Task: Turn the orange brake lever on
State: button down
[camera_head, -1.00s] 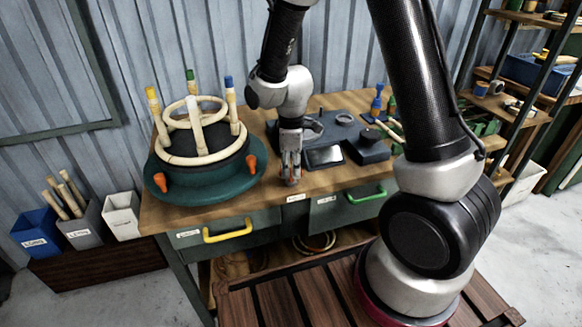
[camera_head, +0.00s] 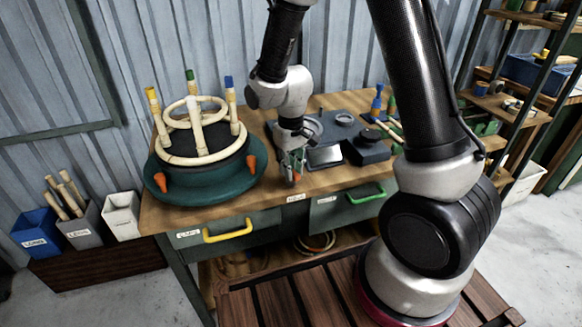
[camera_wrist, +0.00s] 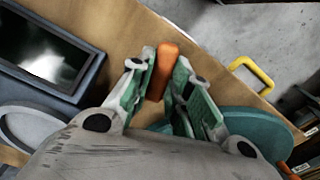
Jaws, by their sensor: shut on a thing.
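The orange brake lever (camera_wrist: 161,72) shows in the wrist view as a small upright-looking bar between the two fingers of my gripper (camera_wrist: 166,57). The fingers are shut on it from both sides. In the head view my gripper (camera_head: 291,166) is low over the front part of the workbench, and the lever's orange end (camera_head: 297,177) shows at its fingertips. The lever's base is mostly hidden by the fingers.
A teal round base (camera_head: 205,190) with a rattan frame stands left of my gripper and bears other orange pieces (camera_head: 161,182). A dark screen (camera_head: 325,156) is close on the right. Yellow (camera_head: 227,232) and green drawer handles are below.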

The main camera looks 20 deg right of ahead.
jog(key=shift+m, duration=1.6)
jog(key=c, duration=1.3)
grip_release()
notch_tip(320, 180, up, 12)
